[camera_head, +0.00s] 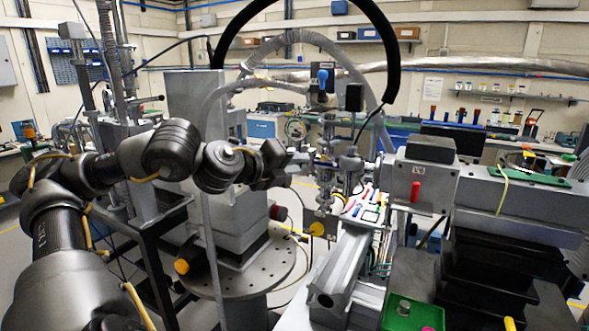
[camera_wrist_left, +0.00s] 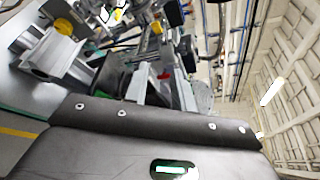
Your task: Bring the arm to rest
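My left arm (camera_head: 172,150) comes in from the left of the head view, black with yellow cables, and stretches toward the middle. My left gripper (camera_head: 276,164) is at its end, dark and small, in front of the grey column and left of the beamline hardware. I see nothing held in it, but its fingers are not clear enough to tell their opening. In the left wrist view a dark plate with screws and a slot fills the bottom, and no fingertips show. My right gripper is in neither view.
A grey pedestal (camera_head: 231,216) on a round perforated plate (camera_head: 247,264) stands just below the left gripper. A metal rail (camera_head: 341,268) and a grey housing with a red knob (camera_head: 419,184) are to the right. A thick black hose (camera_head: 389,42) arches above.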

